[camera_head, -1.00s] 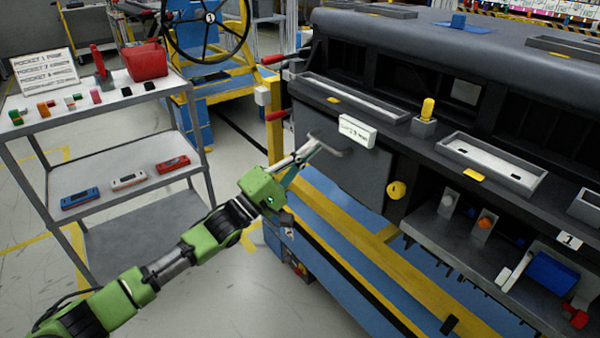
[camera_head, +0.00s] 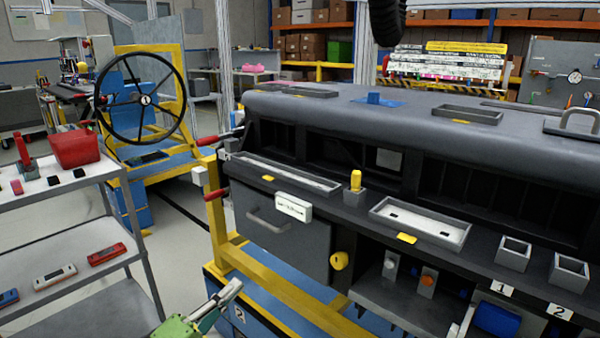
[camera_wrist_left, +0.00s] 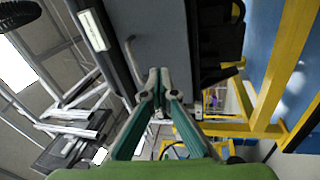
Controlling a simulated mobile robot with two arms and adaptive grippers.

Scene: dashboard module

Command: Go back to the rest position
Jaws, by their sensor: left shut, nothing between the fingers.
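My left gripper (camera_head: 236,287) shows at the bottom of the head view, low in front of the dashboard module (camera_head: 345,205). Its fingers are together and hold nothing. The grey front panel (camera_head: 290,237) with a bar handle (camera_head: 267,222) is above and to the right of the fingertips in the head view, with a visible gap. In the left wrist view the closed fingers (camera_wrist_left: 159,82) point toward the panel and its handle (camera_wrist_left: 133,62). Most of the left arm is out of the head view. My right gripper is not in view.
A yellow frame (camera_head: 265,275) with a blue base runs along the module's front, close to my left gripper. A grey shelf cart (camera_head: 75,245) stands at the left, with a red bin (camera_head: 75,149) on top. A steering wheel (camera_head: 140,97) stands behind. Floor shows between cart and module.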

